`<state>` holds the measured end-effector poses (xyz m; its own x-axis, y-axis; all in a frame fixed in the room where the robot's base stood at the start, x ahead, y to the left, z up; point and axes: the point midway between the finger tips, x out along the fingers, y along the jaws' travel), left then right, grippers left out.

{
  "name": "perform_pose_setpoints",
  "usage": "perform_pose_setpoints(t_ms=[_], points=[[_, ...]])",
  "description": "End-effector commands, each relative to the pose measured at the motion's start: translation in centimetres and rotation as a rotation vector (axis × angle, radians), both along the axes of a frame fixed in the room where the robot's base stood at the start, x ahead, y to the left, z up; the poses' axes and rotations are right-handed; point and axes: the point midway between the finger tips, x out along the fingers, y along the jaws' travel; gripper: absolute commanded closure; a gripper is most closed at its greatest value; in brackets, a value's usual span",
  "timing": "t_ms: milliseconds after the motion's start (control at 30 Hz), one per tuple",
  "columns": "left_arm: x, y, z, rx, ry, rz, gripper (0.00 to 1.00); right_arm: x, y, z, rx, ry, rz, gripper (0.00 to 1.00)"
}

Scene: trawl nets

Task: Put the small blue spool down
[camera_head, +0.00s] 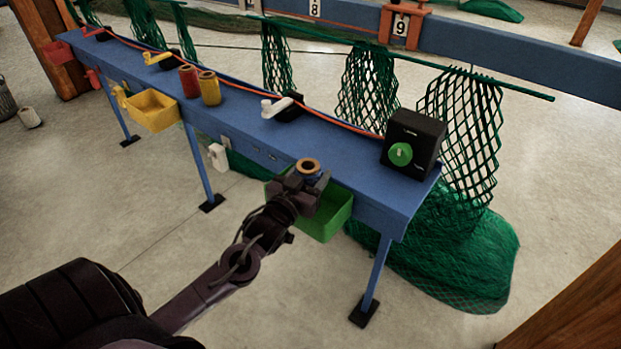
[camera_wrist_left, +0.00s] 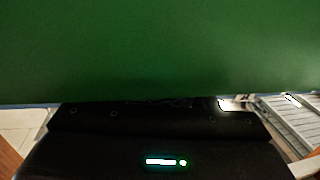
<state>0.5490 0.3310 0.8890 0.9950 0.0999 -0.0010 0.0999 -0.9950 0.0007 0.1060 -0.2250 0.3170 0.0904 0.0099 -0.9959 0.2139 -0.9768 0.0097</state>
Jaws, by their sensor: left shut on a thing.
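The small blue spool (camera_head: 309,171) has a tan ring on top and stands upright in the jaws of my left gripper (camera_head: 306,182). The gripper is shut on it at the bench's front edge, beside the green bin (camera_head: 334,213). Whether the spool touches the blue bench (camera_head: 345,165) cannot be told. In the left wrist view a plain green surface (camera_wrist_left: 160,50) fills the upper part, and the spool does not show. My right gripper is not in view.
A black box with a green knob (camera_head: 412,141) stands at the bench's right end. A white-handled crank (camera_head: 280,107), a red spool (camera_head: 188,81) and a yellow spool (camera_head: 209,88) stand further left. A yellow bin (camera_head: 152,110) hangs in front. Bare bench top lies between crank and box.

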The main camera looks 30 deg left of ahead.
Motion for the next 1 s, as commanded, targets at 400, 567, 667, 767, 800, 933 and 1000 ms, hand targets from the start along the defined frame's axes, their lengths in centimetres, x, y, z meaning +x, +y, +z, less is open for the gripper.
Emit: perform_pose_setpoints(t_ms=[400,567,667,767,800,933,1000], points=[[0.0,0.0,-1.3,0.0,-0.004,0.001,0.72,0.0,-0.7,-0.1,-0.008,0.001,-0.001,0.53],[0.0,0.0,-1.7,0.0,-0.004,0.0,0.72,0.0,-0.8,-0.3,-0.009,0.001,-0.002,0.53],[0.0,0.0,-2.1,0.0,-0.003,0.0,0.72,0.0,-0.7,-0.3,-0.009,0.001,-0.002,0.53],[0.0,0.0,-2.5,0.0,-0.001,0.001,0.72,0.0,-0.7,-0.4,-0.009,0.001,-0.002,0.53],[0.0,0.0,-2.6,0.0,0.0,0.001,0.72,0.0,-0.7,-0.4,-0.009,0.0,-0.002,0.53],[-0.1,0.0,-2.8,0.0,0.006,0.0,0.42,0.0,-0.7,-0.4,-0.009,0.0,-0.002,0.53],[-0.1,-0.1,-2.9,0.001,0.009,-0.001,0.33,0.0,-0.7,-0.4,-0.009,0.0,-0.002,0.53]])
